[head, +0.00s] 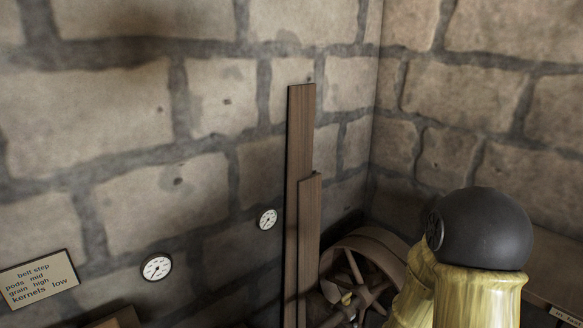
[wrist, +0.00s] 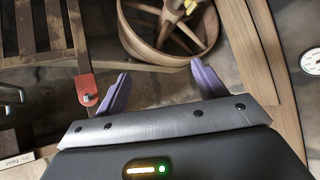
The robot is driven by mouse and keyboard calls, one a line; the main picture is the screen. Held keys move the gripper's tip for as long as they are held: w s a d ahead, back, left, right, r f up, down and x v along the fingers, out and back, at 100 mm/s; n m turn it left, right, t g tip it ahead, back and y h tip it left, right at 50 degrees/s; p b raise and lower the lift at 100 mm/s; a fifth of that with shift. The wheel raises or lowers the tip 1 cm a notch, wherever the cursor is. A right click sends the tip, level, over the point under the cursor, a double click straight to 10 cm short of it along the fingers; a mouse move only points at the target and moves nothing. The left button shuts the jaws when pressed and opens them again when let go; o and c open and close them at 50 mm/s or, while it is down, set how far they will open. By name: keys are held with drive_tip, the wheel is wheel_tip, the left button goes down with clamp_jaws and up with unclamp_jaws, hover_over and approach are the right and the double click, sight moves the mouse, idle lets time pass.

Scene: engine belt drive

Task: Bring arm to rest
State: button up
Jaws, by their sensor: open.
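My gripper (wrist: 158,84) is open in the wrist view, its two purple fingers wide apart with nothing between them. Beyond the fingertips is a brown spoked wheel (wrist: 142,45), apart from them as far as I can tell. In the head view, part of my arm, a dark round joint with yellow marbled links, stands at the lower right. My gripper is not visible in the head view. The wheel (head: 374,246) shows there left of my arm, partly hidden by it and by upright boards.
Tall wooden boards (head: 300,130) stand by the stone wall (head: 90,110). Two round gauges, one white (head: 157,267) and one smaller (head: 267,219), and a sign (head: 38,280) are on the wall. In the wrist view, a red-handled lever (wrist: 86,89) is close left of the left finger.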

drive_tip(key=s+a+r+n+g+y+p, duration=0.1)
drive_tip(key=s+a+r+n+g+p, duration=0.1)
drive_tip(key=s, duration=0.5)
drive_tip(key=s+a+r+n+g+y+p, duration=0.1)
drive_tip(key=s+a+r+n+g+y, duration=0.1)
drive_tip(key=s+a+r, duration=0.4)
drive_tip(key=s+r+n+g, duration=0.1)
drive_tip(key=g, duration=0.1)
drive_tip(key=shift+s+r+g+p, duration=0.15)
drive_tip(key=shift+r+g+p, duration=0.2)
drive_tip(key=shift+g, duration=0.05)
idle(1.5)
